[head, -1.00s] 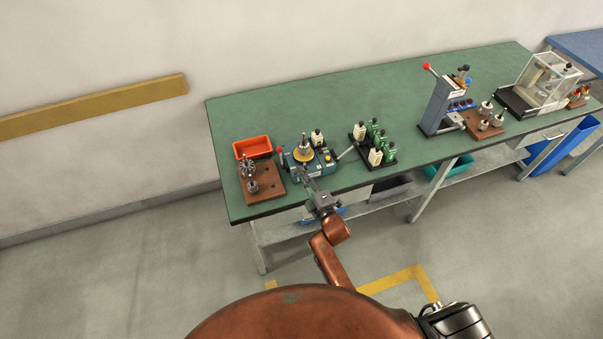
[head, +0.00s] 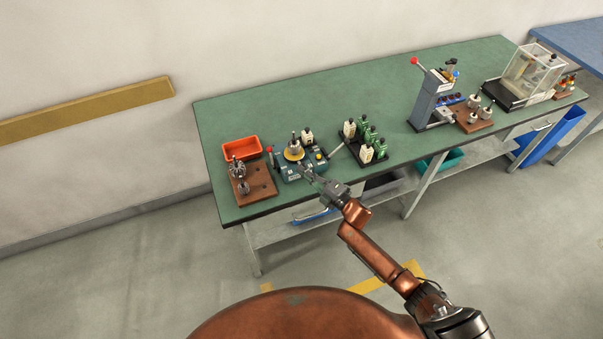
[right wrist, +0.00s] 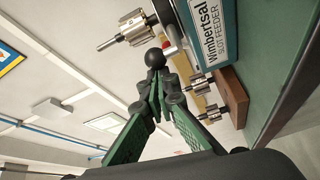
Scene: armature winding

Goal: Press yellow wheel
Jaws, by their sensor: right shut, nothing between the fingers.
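The yellow wheel (head: 294,153) lies flat on top of the teal machine (head: 292,174) near the left end of the green bench, with a metal spindle standing up from its middle. My right gripper (head: 305,171) is shut and empty. It is at the front right side of the machine, apart from the wheel in the picture. In the right wrist view the closed green-and-black fingers (right wrist: 160,87) point towards a black ball knob (right wrist: 155,57) beside the machine's labelled front (right wrist: 208,38). The wheel is not seen there. My left gripper is not in view.
A brown board (head: 262,190) with metal rotors and an orange bin (head: 241,149) stand left of the machine. A rack of green and white bottles (head: 364,155) stands to its right. A grey press (head: 432,97) is further right. Bare bench lies between rack and press.

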